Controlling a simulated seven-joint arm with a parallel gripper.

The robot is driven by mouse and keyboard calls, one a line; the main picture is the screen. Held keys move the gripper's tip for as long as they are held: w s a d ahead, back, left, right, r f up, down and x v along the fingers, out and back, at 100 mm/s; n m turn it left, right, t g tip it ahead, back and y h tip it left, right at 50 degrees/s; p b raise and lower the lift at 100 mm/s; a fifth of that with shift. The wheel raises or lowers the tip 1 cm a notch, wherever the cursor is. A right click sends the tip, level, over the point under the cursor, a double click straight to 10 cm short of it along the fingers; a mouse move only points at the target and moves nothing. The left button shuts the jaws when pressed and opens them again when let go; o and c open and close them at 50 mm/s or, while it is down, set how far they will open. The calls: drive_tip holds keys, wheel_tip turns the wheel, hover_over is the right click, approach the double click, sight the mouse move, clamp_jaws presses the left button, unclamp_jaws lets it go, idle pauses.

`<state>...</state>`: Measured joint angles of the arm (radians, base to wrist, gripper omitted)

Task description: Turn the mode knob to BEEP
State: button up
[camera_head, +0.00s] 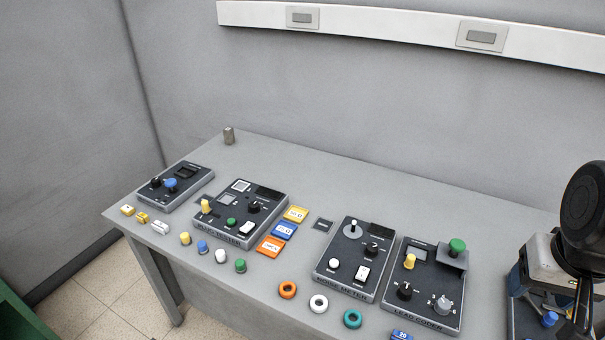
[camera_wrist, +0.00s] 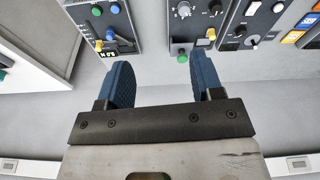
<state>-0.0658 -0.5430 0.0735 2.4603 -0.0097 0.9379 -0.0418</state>
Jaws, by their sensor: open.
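My gripper shows in the wrist view (camera_wrist: 164,80) with its two blue fingers wide apart and nothing between them. It hangs over bare table behind the devices. In the head view, my arm's end is at the far right. Knob lettering is too small to read, so I cannot tell which knob is the mode knob or where BEEP is. Black knobs sit on the tester with a square pale button (camera_head: 254,207), on the meter beside it (camera_head: 372,247), and on the lead coder (camera_head: 404,291). The lead coder also has a grey pointer knob (camera_head: 443,305).
A blue-knobbed device (camera_head: 170,186) stands far left. Orange, white and teal rings (camera_head: 318,303) and small coloured caps (camera_head: 202,247) lie along the front edge. Yellow, blue and orange tiles (camera_head: 284,230) lie mid-table. The table's back strip is mostly clear.

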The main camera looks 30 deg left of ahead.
drive_tip(key=w+a+f+n+g, duration=0.1)
drive_tip(key=w+a+n, duration=0.4)
drive_tip(key=w+a, duration=0.8)
drive_tip(key=w+a+f+n, duration=0.2)
drive_tip(key=w+a+n, duration=0.2)
drive_tip(key=w+a, duration=0.9)
drive_tip(key=n+g, duration=0.1)
drive_tip(key=n, duration=0.7)
hover_over(254, 204)
drive_tip(key=f, duration=1.7)
drive_tip(key=shift+d, duration=0.25)
drive_tip(key=shift+s+a, duration=0.1)
drive_tip(key=shift+a, duration=0.1)
drive_tip(key=shift+f, duration=0.15)
drive_tip(key=shift+f, duration=3.85)
